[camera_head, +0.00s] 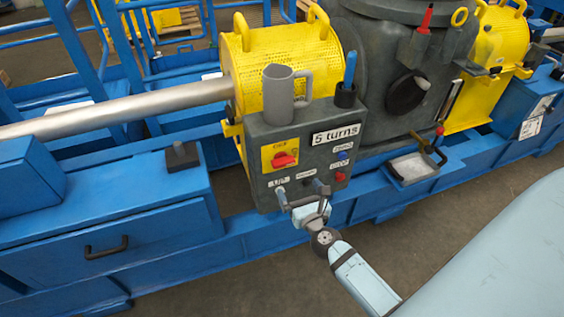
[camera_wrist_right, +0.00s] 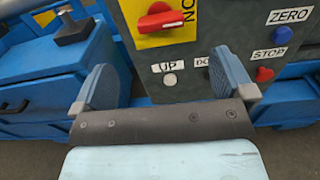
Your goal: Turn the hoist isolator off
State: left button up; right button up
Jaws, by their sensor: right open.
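The isolator is a red rotary knob (camera_head: 284,160) on a yellow plate on the front of a dark grey control box (camera_head: 262,198). In the right wrist view the red knob (camera_wrist_right: 160,18) is at the top. Its handle lies roughly level, and lettering that looks like ON is at its right. My right gripper (camera_head: 302,196) is open and empty at the box's lower edge, below the knob. In the right wrist view its fingers (camera_wrist_right: 165,80) are wide apart, either side of the white UP button (camera_wrist_right: 170,79). Whether they touch the box cannot be told. My left gripper is out of view.
A red STOP button (camera_head: 340,176) and blue ZERO button (camera_head: 342,155) are at the box's right. A grey mug (camera_head: 279,95) and a dark cup (camera_head: 345,96) with a blue tool stand on top. Blue machine frame (camera_head: 120,235) flanks the box. Floor is clear in front.

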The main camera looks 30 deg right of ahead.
aim_at(285, 164)
jog(key=p+x, duration=0.1)
jog(key=x, duration=1.1)
jog(key=shift+w, duration=0.25)
jog(key=c, duration=0.9)
